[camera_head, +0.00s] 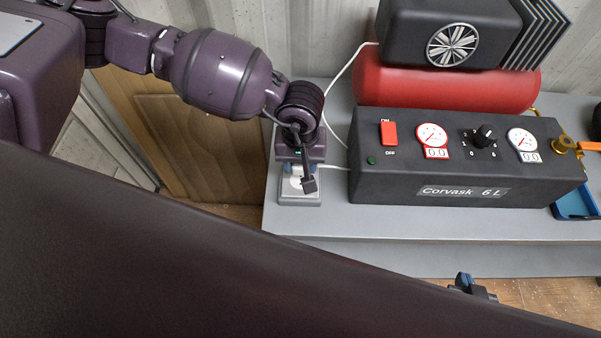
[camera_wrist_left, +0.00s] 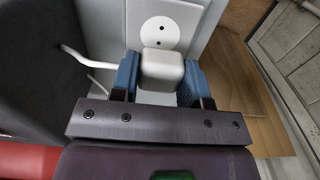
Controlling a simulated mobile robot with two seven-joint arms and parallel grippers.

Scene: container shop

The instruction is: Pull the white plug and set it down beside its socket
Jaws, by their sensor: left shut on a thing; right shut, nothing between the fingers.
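My left gripper (camera_head: 298,172) is shut on the white plug, over the grey socket box (camera_head: 300,199) on the bench. The left wrist view shows the plug (camera_wrist_left: 162,66) between the blue finger pads of the same gripper (camera_wrist_left: 160,78). The round white socket face (camera_wrist_left: 160,31) shows just beyond the plug, with two bare holes. I cannot tell the gap between plug and box. A white cord (camera_wrist_left: 75,55) runs off to the left there. My right gripper (camera_head: 469,284) shows only in part at the bench's front edge, shut and empty.
A black control box (camera_head: 470,190) with gauges and a red switch stands right of the socket. A red tank (camera_head: 440,88) is behind it. A blue tray (camera_head: 575,205) lies at far right. The grey bench top (camera_head: 335,215) is clear in front. My own arm covers the lower left.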

